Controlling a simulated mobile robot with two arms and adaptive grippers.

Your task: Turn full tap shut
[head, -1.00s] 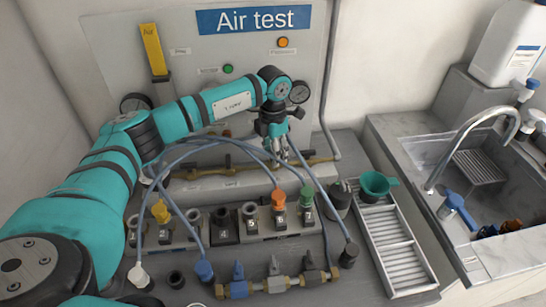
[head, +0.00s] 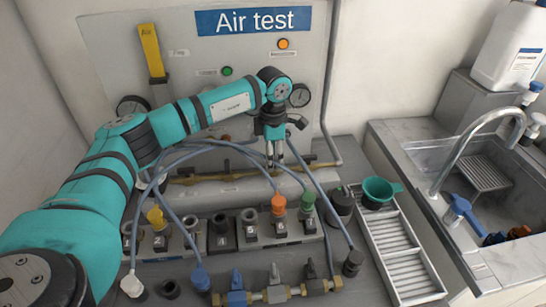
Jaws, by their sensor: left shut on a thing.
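My left gripper (head: 275,158) reaches down in front of the test panel, with its fingers at the brass pipe (head: 215,174) along the panel's foot. The fingers look closed together on a small tap of this pipe. The gripper hides most of that tap, so I cannot tell its handle's angle. Its label is too small to read. My right gripper is out of view.
In front stand numbered holders (head: 195,238) with coloured plugs, under looping blue hoses. A front manifold (head: 275,294) has several taps. A drain tray (head: 398,255) with a green funnel (head: 378,191) and a sink (head: 455,165) lie right.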

